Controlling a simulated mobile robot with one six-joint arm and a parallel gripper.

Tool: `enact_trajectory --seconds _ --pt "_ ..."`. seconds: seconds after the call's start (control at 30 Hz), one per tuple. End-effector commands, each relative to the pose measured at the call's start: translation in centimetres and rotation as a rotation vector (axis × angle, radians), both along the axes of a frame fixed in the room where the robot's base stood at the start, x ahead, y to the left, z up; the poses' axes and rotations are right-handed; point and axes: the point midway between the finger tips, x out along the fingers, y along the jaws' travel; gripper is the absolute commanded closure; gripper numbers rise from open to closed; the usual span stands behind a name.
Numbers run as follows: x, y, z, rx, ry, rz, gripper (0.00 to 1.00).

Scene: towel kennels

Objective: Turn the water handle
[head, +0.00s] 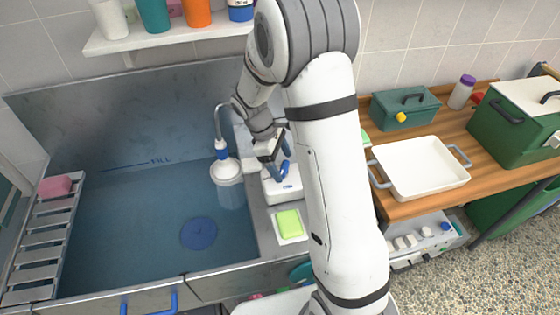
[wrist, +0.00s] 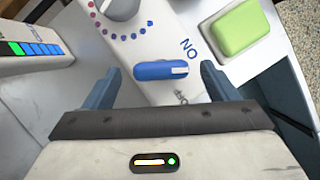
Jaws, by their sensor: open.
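The water handle (wrist: 160,70) is a short blue bar with a pale patch at its right end, lying crosswise on a white control box (wrist: 140,35). Upside-down blue lettering is beside it on the box. My gripper (wrist: 160,76) is open, with one blue finger to the left of the handle and one to the right, both apart from it. In the head view, my gripper (head: 279,161) hangs over the white control box (head: 284,192) at the sink's right edge. The handle cannot be told clearly there.
A grey knob (wrist: 118,6) ringed by red-to-blue dots is on the same box. A green sponge (head: 288,222) lies just in front of the box. A white tray (head: 420,168) is on the right counter.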

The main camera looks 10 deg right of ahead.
Motion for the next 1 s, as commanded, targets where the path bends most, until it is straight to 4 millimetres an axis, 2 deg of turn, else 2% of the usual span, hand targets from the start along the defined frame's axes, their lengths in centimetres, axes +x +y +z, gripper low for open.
enact_trajectory --seconds 0.13,0.37,0.9,0.93,1.0 --pt "-0.18 -0.23 -0.7 0.0 0.001 0.0 0.2" --pt "-0.19 -0.22 -0.77 0.001 -0.001 0.0 0.2" --pt "-0.17 -0.17 -0.72 0.001 -0.001 0.0 0.64" --pt "-0.16 0.5 -0.73 0.001 -0.001 0.004 0.65" --pt "-0.17 0.1 -0.73 0.0 -0.001 -0.002 0.65"
